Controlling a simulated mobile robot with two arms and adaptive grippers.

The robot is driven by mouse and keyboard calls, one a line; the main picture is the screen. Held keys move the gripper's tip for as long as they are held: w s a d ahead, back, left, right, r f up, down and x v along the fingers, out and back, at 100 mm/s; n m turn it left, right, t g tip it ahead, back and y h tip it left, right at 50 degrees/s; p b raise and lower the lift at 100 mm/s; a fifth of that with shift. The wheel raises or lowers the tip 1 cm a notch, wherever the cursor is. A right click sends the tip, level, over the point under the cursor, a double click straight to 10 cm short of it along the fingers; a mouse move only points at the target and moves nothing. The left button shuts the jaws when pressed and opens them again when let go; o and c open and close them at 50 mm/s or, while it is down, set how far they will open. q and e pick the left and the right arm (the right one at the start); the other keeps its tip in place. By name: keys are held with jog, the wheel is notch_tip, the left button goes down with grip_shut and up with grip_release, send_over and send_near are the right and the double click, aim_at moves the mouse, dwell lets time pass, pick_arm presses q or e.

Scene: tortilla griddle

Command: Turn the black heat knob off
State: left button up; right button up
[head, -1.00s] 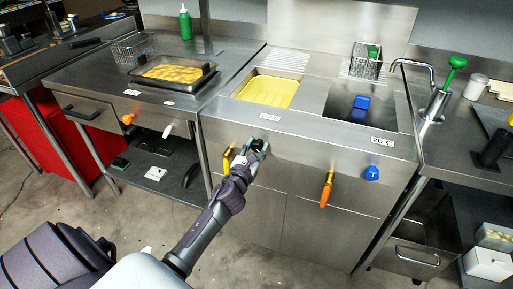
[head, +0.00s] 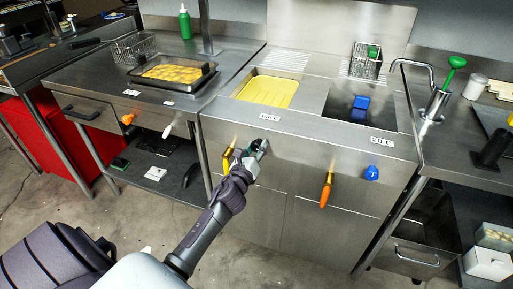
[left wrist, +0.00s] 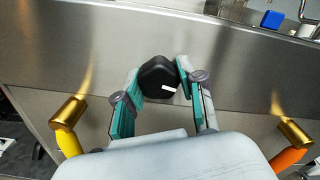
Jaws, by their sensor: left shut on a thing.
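The black heat knob (left wrist: 157,76) sits on the steel front of the fryer, below the left basin. It has a small white mark on its lower right in the left wrist view. My left gripper (head: 257,148) is at this knob in the head view and mostly covers it there. In the left wrist view its two teal-padded fingers (left wrist: 160,84) are shut on the knob, one on each side. My right gripper is not in view.
A yellow-handled valve (left wrist: 70,130) is just left of the gripper and an orange-handled one (head: 327,190) to the right. A blue knob (head: 371,173) is further right. Above are a basin with yellow contents (head: 268,92) and a basin with a blue object (head: 360,106).

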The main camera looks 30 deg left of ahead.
pick_arm(q)
jog(key=n, duration=0.5)
jog(key=shift+n, duration=0.3)
jog(key=n+p, duration=0.1)
jog(key=n, duration=0.3)
jog(key=shift+r, duration=0.1)
jog(key=n+p, duration=0.1)
jog(key=n, duration=0.4)
jog(key=shift+r+n, duration=0.1)
jog(key=shift+n, duration=0.3)
jog(key=n+p, duration=0.1)
jog(key=n, duration=0.3)
jog(key=shift+n, duration=0.5)
jog(key=o, duration=1.2)
jog(key=shift+c, duration=0.2)
